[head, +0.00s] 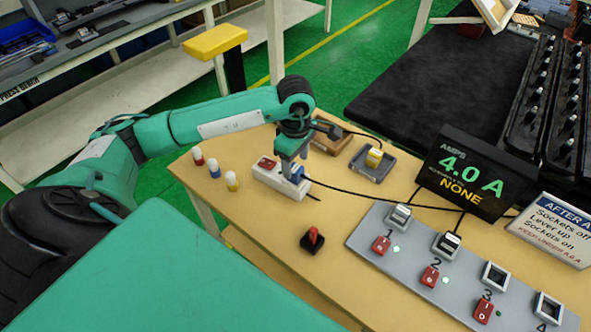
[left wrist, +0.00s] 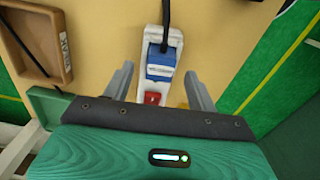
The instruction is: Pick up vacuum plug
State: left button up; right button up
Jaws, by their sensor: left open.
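A blue plug (head: 296,174) with a dark cable sits in a white socket block (head: 270,178) on the table. The left wrist view shows the blue plug (left wrist: 160,66) and a red switch (left wrist: 152,98) on the block. My left gripper (head: 291,166) is open above the block, and its fingers (left wrist: 159,72) stand either side of the plug. I cannot tell whether they touch it. A yellow plug (head: 374,157) lies in a grey tray (head: 370,174). I see no readable label saying which plug is the vacuum's. My right gripper is not in view.
A grey panel (head: 408,258) holds numbered sockets with red switches, with plugs in 1 and 2. A display (head: 462,172) reads 4.0 A. A wooden tray (head: 330,145), a red-handled lever (head: 312,239) and several coloured pegs (head: 214,169) stand nearby.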

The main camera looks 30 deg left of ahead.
pick_arm(q)
jog(key=shift+f, duration=1.05)
jog(key=c, duration=1.1)
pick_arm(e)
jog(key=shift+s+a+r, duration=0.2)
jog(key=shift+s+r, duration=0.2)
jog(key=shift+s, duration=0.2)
pick_arm(q)
jog(key=shift+r, duration=0.1)
